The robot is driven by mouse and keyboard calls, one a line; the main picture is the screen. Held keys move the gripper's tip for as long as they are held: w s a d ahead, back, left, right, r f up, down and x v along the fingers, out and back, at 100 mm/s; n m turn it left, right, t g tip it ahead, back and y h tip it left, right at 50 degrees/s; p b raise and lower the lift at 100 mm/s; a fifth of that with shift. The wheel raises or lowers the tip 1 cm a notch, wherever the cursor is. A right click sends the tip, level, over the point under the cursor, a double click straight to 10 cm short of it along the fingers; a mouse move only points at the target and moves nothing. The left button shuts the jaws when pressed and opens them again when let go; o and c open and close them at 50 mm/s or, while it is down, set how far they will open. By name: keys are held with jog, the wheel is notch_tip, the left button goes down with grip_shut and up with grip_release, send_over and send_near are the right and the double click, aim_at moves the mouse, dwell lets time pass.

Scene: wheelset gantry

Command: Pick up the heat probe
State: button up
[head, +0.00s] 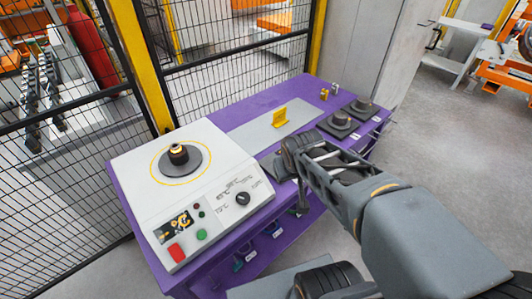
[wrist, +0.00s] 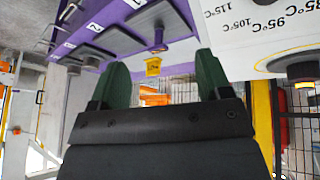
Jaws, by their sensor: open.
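My gripper (wrist: 162,66) is open in the wrist view, its two green fingers apart with nothing held between them. A small dark upright piece (wrist: 158,39) shows between and beyond the fingertips, by the grey plate; it may be the heat probe, but I cannot tell for sure. In the head view the end of my arm hides this spot at the table's front edge. A yellow bracket (head: 280,117) stands on the grey plate (head: 250,132); it also shows in the wrist view (wrist: 153,66).
The purple table (head: 312,88) carries a white heater box (head: 137,174) with a dial, buttons and a dark round piece (head: 179,154) on top. Two dark pads (head: 339,126) with cylinders stand at the right. A mesh fence (head: 225,85) runs behind. Open floor (head: 450,150) lies right.

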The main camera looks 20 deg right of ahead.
jog(key=shift+o, duration=1.3)
jog(key=w+d+f+n+t+h, duration=0.1)
jog(key=w+d+f+t, duration=0.1)
jog(key=w+d, duration=0.7)
jog(key=shift+w+d+f+t+p, duration=0.25)
jog(key=shift+w+t+p, duration=0.2)
jog(key=shift+t, duration=0.35)
jog(key=n+t+y+p, duration=0.1)
jog(key=n+t+y, duration=0.3)
jog(key=y, duration=0.4)
send_near(279, 150)
jog(key=x, duration=0.6)
jog(key=shift+d+f, duration=0.35)
jog(key=shift+f, duration=0.05)
jog(key=shift+p+x, duration=0.45)
jog(key=shift+x, duration=2.15)
jog(key=shift+w+d, duration=0.1)
jog(key=c, duration=1)
